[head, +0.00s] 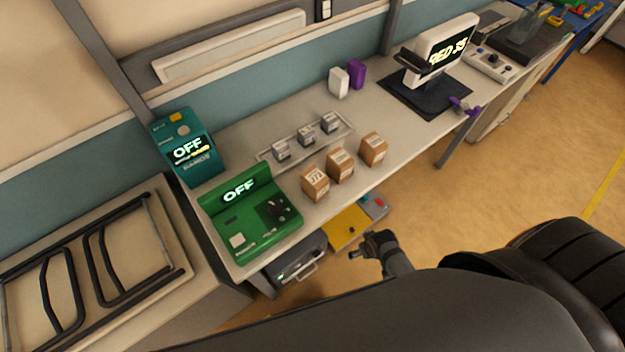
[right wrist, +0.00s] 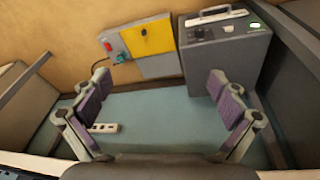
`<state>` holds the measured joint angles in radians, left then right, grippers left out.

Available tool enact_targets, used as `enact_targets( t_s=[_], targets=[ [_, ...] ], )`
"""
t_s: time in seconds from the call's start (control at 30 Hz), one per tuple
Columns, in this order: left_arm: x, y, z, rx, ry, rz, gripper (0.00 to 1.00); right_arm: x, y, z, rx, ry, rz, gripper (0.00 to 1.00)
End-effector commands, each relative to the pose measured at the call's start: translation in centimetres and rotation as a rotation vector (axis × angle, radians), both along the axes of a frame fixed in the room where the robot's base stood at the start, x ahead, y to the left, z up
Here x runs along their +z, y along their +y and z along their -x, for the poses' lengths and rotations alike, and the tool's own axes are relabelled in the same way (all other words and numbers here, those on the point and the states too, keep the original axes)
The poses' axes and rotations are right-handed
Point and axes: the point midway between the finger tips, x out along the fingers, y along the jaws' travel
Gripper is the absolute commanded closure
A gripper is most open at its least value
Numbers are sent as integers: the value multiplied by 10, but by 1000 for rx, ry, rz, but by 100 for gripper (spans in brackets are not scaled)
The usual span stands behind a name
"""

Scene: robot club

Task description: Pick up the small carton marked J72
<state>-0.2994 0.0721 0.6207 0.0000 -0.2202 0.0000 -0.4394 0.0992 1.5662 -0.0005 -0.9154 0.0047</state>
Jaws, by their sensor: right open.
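Three small brown cartons with white labels stand in a row near the front edge of the bench in the head view. The left carton (head: 315,184) has a label that seems to read J72, though the print is small. The middle carton (head: 340,166) and the right carton (head: 373,149) have labels too small to read. My right gripper (head: 362,250) is below and in front of the bench edge, apart from the cartons. In the right wrist view its two purple-padded fingers (right wrist: 165,105) are spread with nothing between them. My left gripper is not in view.
A tray (head: 264,157) with three small grey boxes lies behind the cartons. A green OFF device (head: 250,222) is to their left. A dark mat (head: 425,100) carries a RED sign. Below the bench are a yellow panel (head: 345,228) and a grey case (head: 297,262).

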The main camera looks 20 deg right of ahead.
Motion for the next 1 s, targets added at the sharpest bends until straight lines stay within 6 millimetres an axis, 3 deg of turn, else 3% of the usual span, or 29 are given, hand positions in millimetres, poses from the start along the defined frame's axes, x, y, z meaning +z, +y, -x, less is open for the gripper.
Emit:
enact_targets(
  t_s=[0.03,0.37,0.53,0.7,1.0],
  targets=[
    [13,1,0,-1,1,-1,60,28,2,-7,0,-10,0,3],
    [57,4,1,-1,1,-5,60,171,14,-43,-51,-46,-12,3],
    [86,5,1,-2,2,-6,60,252,22,-66,-202,-55,-49,3],
    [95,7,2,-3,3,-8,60,267,33,-96,-450,-21,-105,3],
    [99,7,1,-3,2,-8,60,254,68,-161,-858,63,-183,3]
  ],
)
